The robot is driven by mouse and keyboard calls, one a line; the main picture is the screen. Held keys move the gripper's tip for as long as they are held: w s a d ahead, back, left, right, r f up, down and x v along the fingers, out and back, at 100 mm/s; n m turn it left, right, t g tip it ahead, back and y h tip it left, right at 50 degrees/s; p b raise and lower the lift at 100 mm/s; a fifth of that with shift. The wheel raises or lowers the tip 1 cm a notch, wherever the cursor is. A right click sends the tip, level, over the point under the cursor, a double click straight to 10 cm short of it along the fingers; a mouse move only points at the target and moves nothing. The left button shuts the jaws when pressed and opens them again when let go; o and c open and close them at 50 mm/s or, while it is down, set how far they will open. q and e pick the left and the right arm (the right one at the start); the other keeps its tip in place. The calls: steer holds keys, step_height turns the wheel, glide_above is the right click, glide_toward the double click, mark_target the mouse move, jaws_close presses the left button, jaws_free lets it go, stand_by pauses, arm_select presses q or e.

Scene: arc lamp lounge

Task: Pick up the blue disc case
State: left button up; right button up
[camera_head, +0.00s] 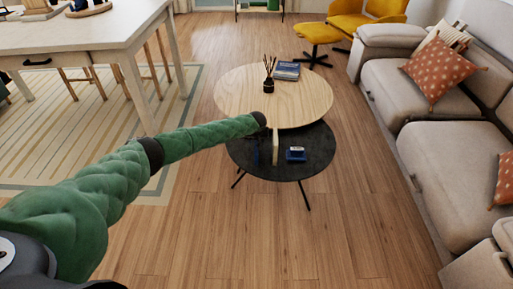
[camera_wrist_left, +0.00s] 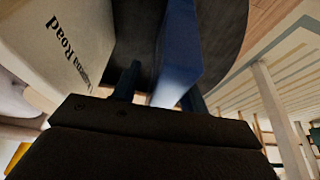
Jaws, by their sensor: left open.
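The blue disc case (camera_wrist_left: 180,45) stands on edge between the two fingers of my left gripper (camera_wrist_left: 162,82) in the left wrist view. The fingers are apart, one on each side of it, with a visible gap on the left; whether the right finger touches it I cannot tell. In the head view my left gripper (camera_head: 256,143) is low over the round black table (camera_head: 312,136), and the arm and gripper mostly hide the case. My right gripper is not in view.
A cream book (camera_wrist_left: 62,40) with dark lettering stands close beside the case; it also shows upright in the head view (camera_head: 275,147). A small blue-and-white item (camera_head: 296,154) lies to its right. The higher wooden table (camera_head: 300,100) holds a reed diffuser (camera_head: 269,86) and stacked books (camera_head: 287,71).

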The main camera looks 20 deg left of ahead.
arm_select(q)
steer(key=shift+f, duration=0.3)
stand_by(0.5)
steer(key=shift+c, duration=0.2)
jaws_close()
